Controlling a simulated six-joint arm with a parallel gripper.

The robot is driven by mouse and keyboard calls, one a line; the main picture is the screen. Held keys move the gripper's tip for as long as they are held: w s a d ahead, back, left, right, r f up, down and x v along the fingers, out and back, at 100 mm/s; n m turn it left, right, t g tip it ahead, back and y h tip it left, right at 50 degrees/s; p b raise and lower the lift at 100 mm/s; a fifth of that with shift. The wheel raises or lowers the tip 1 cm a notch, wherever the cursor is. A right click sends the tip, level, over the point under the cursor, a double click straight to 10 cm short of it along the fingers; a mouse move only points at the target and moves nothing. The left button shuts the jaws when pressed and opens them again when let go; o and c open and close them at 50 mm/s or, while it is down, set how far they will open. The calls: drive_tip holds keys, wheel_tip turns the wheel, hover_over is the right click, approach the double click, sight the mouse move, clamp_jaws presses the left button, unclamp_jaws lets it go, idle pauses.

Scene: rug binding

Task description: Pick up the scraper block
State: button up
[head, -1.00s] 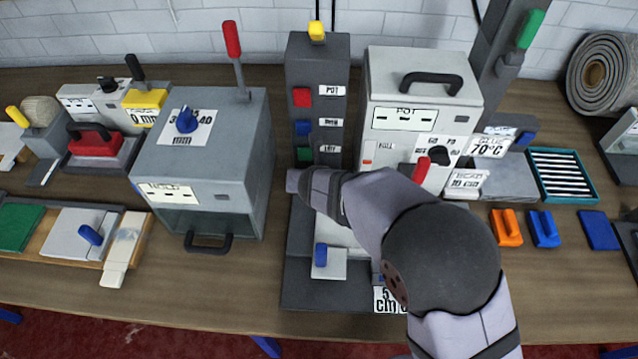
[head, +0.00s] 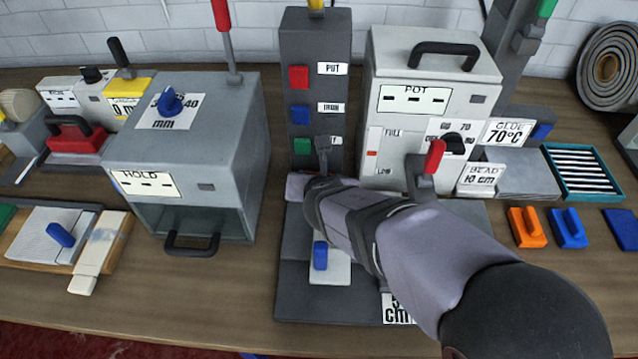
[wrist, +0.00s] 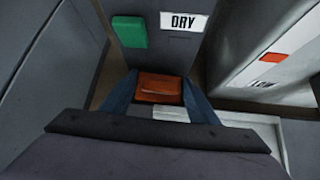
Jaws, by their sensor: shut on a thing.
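My gripper (wrist: 158,98) shows in the wrist view with its two dark fingers on either side of an orange-brown block (wrist: 160,86), and it is shut on that block. The block is in front of the dark post with the green button and DRY label. Whether it touches what lies beneath cannot be told. In the head view my own arm hides the block and the fingertips. No label marks the scraper block. A separate orange block with a raised grip (head: 527,227) lies on the table at right, beside a similar blue block (head: 568,228).
The dark button post (head: 316,90) stands behind my gripper. The grey HOLD box (head: 190,150) is to the left and the white POT machine (head: 430,100) to the right. A white plate with a blue knob (head: 328,268) lies on the dark base (head: 300,300). The front table strip is clear.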

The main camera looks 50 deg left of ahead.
drive_tip(key=s+d+r+p, duration=0.1)
drive_tip(key=d+r+p, duration=0.3)
drive_tip(key=r, duration=0.7)
drive_tip(key=s+d+h+p, duration=0.1)
drive_tip(key=s+d+p, duration=0.1)
drive_tip(key=d, duration=0.4)
drive_tip(key=s+d+r+g+h+p, duration=0.1)
drive_tip(key=s+d+p, duration=0.1)
drive_tip(key=d, duration=0.4)
drive_tip(key=s+d+h+p, duration=0.1)
drive_tip(key=s+d+p, duration=0.2)
drive_tip(key=d, duration=0.3)
drive_tip(key=shift+s+r, duration=0.3)
drive_tip(key=shift+s, duration=0.3)
drive_tip(key=shift+d, duration=0.1)
drive_tip(key=shift+o, duration=1)
drive_tip(key=shift+d+f, duration=0.1)
